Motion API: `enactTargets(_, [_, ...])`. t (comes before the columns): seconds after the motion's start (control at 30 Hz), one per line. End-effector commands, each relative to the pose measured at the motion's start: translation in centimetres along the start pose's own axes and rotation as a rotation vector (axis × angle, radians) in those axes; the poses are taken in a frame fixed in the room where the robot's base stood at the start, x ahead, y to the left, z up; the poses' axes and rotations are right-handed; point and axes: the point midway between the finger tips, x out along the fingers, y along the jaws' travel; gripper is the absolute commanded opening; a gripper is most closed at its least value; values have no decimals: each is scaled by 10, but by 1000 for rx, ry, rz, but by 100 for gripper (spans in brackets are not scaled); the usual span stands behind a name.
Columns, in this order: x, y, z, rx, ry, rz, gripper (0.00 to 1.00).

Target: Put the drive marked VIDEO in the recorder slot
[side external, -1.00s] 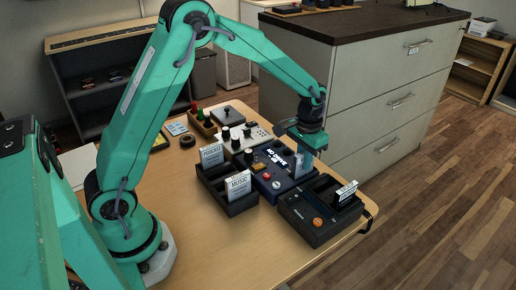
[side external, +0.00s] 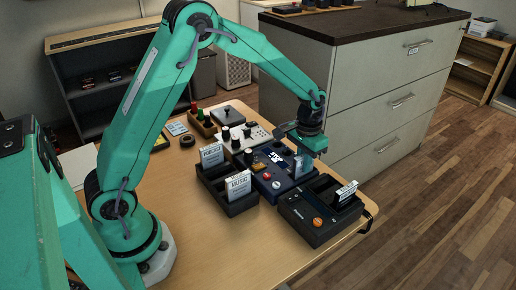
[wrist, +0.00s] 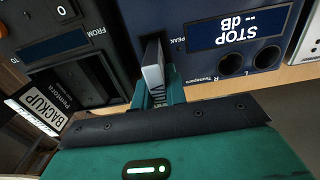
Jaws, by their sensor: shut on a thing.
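My gripper (side external: 304,152) is over the right end of the dark blue recorder (side external: 268,188), shut on a pale drive (wrist: 153,68). The drive stands upright between the green fingers in the wrist view, and the fingers hide most of its label, leaving only letters that look like "VI". Its lower end appears to be in the recorder's slot; the slot edge is mostly hidden, so the depth cannot be told. The recorder's display (wrist: 238,29) reads "STOP -- dB" in the wrist view.
A black device (side external: 318,222) with an orange button stands close in front and holds a drive marked BACKUP (wrist: 38,112). A black rack (side external: 237,205) to the left holds drives marked PODCAST (side external: 212,154) and MUSIC (side external: 239,184). The table's front left is clear.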

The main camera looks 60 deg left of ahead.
Motion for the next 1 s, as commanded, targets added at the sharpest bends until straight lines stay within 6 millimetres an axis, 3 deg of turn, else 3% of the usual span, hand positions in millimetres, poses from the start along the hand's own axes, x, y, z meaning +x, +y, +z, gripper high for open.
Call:
enactTargets(0.2, [3, 0, 0, 0, -1, 0, 0])
enactTargets(0.23, [3, 0, 0, 0, -1, 0, 15])
enactTargets(0.3, [3, 0, 0, 0, -1, 0, 22])
enactTargets(0.67, [2, 0, 0, 0, 0, 0, 22])
enactTargets(1.0, [-16, 0, 0, 0, 1, 0, 22])
